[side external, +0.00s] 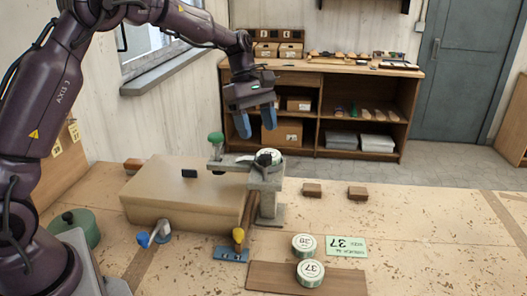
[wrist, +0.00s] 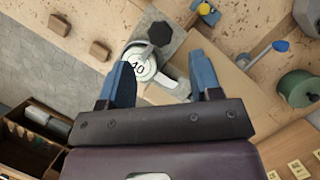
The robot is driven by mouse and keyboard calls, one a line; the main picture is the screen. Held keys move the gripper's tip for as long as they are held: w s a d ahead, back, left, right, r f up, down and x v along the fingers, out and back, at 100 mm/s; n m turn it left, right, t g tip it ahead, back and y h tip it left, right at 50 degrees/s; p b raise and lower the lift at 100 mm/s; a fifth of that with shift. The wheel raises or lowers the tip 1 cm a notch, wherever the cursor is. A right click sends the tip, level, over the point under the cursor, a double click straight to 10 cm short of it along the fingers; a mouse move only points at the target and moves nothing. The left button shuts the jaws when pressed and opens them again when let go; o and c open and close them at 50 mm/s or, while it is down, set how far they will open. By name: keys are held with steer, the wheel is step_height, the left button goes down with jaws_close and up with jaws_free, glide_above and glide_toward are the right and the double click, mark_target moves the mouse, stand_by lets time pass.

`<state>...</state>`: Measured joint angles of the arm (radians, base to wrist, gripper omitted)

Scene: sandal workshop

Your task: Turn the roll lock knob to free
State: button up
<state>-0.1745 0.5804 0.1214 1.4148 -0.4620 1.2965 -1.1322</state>
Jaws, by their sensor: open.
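A grey metal stand (side external: 265,188) at the edge of a tan block holds a pale roll (side external: 271,156), marked 40 in the wrist view (wrist: 138,66). The knob shows small and dark in the side view (side external: 263,159). Which way it is set, I cannot tell. My gripper (side external: 256,128) is open and empty above the stand, fingers pointing down.
A green-topped post (side external: 215,139) rises left of the roll on the tan block (side external: 165,205). Rolls marked 39 (side external: 304,246) and 37 (side external: 310,273) and a green card (side external: 345,246) lie in front.

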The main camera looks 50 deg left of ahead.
mark_target(265, 156)
steer(key=x, duration=0.6)
steer(key=shift+f, duration=0.15)
steer(key=shift+c, duration=0.4)
steer(key=c, duration=0.8)
steer(key=shift+c, duration=0.2)
